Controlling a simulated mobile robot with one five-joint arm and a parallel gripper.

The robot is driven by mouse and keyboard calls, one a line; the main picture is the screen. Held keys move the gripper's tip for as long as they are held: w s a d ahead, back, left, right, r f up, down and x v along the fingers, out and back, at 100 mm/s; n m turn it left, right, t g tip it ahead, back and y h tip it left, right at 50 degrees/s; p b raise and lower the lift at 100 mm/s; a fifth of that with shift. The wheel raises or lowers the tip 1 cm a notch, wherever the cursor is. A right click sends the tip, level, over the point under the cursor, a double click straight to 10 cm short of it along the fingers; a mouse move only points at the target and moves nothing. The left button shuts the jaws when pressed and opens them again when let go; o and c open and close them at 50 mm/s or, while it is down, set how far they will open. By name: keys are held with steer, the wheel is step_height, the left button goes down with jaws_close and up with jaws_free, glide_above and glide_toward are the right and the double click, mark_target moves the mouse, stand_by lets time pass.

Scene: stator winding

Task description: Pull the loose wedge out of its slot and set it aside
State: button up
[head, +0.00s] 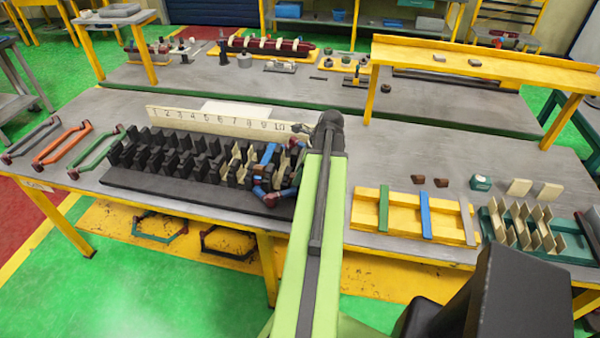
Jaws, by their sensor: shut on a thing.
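The black slotted stator block (190,160) lies on the grey bench in front of a numbered strip. Pale liners and a blue piece (267,154) stand in slots near its right end. A coil with red and blue ends (264,197) lies over that end. My gripper (298,132) is small and partly hidden by my green arm, at the right end of the block by the number 10. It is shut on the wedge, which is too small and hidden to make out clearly. I cannot tell how far the wedge sits in its slot.
The numbered strip (215,121) stands behind the block. Orange, green and grey coils (62,143) lie at the left. A yellow rack (365,212) with green, blue and grey bars stands right of my arm. A yellow shelf (480,62) rises behind.

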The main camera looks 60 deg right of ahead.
steer(key=shift+s+a, duration=0.25)
steer(key=shift+a, duration=0.45)
steer(key=shift+s+a, duration=0.2)
steer(key=shift+a, duration=0.45)
steer(key=o, duration=1.4)
steer(key=shift+o, duration=0.2)
steer(key=shift+d, duration=0.1)
steer(key=p+v, duration=1.6)
steer(key=v, duration=0.1)
steer(key=shift+r, duration=0.25)
